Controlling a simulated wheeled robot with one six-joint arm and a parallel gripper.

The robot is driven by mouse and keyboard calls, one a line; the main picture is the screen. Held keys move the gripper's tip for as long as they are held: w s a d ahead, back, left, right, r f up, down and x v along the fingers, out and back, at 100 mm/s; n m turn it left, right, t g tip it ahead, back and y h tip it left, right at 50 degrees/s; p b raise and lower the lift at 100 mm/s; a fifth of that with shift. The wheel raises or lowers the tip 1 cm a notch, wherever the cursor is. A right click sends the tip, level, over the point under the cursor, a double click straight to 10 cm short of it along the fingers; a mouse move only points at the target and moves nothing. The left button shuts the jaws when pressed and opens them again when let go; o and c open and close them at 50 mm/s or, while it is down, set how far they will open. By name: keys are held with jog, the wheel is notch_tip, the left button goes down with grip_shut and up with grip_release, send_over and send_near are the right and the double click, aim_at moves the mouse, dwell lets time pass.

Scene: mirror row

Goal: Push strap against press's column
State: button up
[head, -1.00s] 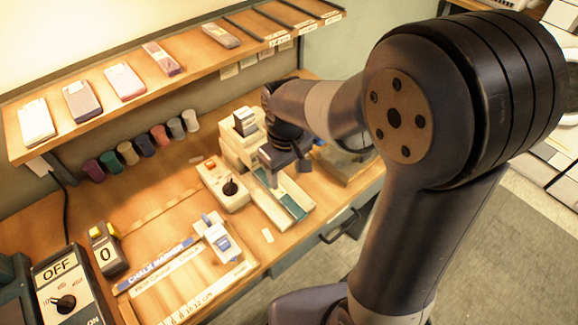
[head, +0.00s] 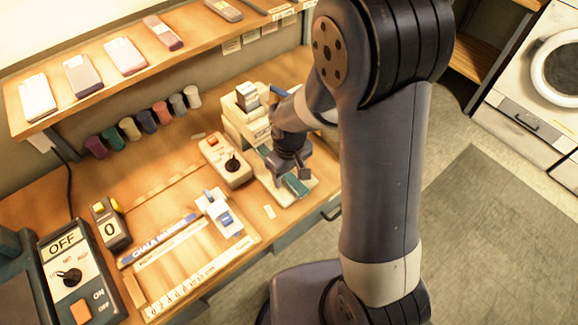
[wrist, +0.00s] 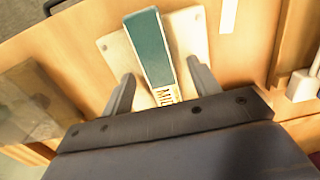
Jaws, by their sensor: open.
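The strap (head: 295,186) is a flat teal band lying on the pale base plate of the cream press (head: 238,128). My gripper (head: 283,176) is above the plate and hides the middle of the strap. A gap shows on each side, and nothing is held.
A cream switch box (head: 227,160) with a black knob stands left of the press. Colored spools (head: 147,121) line the back wall. Bare floor lies beyond the bench's right edge.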

jog(key=c, duration=1.1)
jog(key=shift+w+a, duration=0.55)
jog(key=shift+w, duration=0.35)
jog(key=o, duration=1.1)
notch_tip(320, 180, up, 11)
jog(key=shift+f, duration=0.1)
